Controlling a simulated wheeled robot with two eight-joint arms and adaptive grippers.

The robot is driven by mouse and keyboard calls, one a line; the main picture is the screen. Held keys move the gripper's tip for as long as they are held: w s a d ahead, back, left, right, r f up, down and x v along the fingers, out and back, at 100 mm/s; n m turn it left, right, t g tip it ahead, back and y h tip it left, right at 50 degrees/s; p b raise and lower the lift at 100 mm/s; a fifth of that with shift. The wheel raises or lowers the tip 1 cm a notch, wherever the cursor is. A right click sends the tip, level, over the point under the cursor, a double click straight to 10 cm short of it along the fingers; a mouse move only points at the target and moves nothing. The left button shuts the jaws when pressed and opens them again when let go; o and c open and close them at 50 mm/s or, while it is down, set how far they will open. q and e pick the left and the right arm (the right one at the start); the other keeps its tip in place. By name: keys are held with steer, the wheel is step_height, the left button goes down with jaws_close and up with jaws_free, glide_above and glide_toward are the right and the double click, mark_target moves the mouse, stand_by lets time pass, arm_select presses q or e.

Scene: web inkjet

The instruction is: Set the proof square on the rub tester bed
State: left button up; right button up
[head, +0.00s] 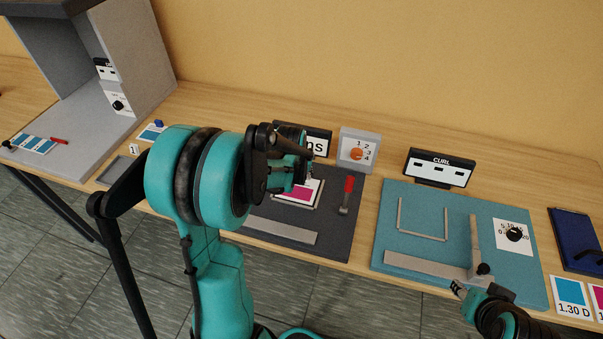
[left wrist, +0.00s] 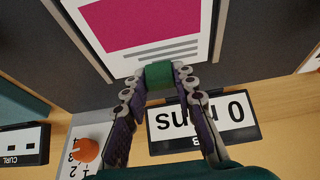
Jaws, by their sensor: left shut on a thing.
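The proof square (head: 297,190) is a white card with a magenta block and grey lines. It appears over the pale-framed area of the dark grey rub tester bed (head: 338,235); I cannot tell whether it rests there or hangs just above. In the left wrist view the proof square (left wrist: 150,20) fills the top, with a green tab (left wrist: 159,75) at its edge. My left gripper (left wrist: 159,80) is shut on this tab. In the head view my left gripper (head: 306,172) is partly hidden by its own arm. My right gripper (head: 458,288) is at the lower right by the teal board; its jaws are unclear.
A red lever (head: 348,188) stands on the tester's right side. Behind are a runs display (head: 319,143) and an orange dial box (head: 358,150). The teal curl board (head: 420,240) lies right, with a CURL display (head: 439,168) behind. A grey booth (head: 130,60) stands left.

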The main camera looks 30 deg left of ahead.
arm_select(q)
steer(key=shift+f, duration=0.2)
steer(key=o, duration=1.1)
steer(key=shift+c, duration=0.2)
steer(key=shift+r, duration=0.3)
steer(key=p+v, duration=0.4)
steer(key=v, duration=0.8)
steer(key=s+d+r+m+t+h, duration=0.1)
steer(key=s+d+r, duration=0.3)
steer(key=s+d, duration=1)
steer(key=shift+s+r+m+t, duration=0.2)
steer(key=shift+m+t, duration=0.7)
steer(key=shift+d+f, duration=0.1)
steer(key=shift+f, duration=0.05)
